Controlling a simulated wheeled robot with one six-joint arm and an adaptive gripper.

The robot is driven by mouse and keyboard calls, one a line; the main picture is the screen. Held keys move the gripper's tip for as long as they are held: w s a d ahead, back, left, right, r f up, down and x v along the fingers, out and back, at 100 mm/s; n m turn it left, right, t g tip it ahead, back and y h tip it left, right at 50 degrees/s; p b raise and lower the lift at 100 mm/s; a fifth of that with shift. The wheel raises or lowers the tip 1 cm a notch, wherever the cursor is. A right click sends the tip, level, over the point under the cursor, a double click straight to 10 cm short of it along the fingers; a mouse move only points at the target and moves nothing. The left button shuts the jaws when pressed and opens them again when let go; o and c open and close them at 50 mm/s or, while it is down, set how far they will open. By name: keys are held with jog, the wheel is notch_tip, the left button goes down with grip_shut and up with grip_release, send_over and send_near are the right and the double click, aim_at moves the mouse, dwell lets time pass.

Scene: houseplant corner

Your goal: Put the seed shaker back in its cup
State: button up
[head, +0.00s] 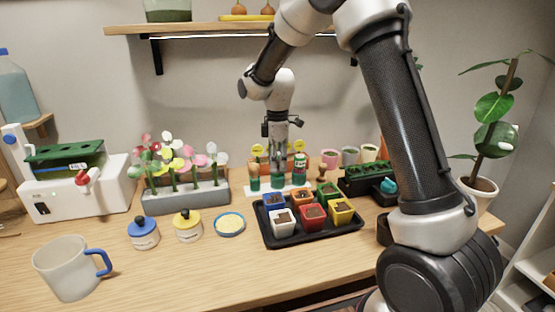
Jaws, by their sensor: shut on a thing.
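My gripper (280,150) points down over the white rack (248,192) near the back of the bench, and it is shut. The seed shaker (300,162) appears as a small whitish bottle with red and green marks, at the right of the fingers. The grip on it is too small and crowded to see clearly. Several dark green cups stand in the rack; one cup (254,184) at the left has a wooden-handled tool in it. I cannot tell which cup is the shaker's, or whether the shaker's base is inside one.
A black tray (270,240) of coloured pots stands in front of the rack. A grey planter (185,200) with flowers is at left, and a dark seedling tray (365,183) at right. A shelf (200,29) hangs above.

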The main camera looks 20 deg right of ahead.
jog(key=shift+f, duration=0.5)
dwell(0.3)
jog(key=o, duration=1.5)
jog(key=shift+c, duration=0.2)
jog(key=shift+r, duration=3.5)
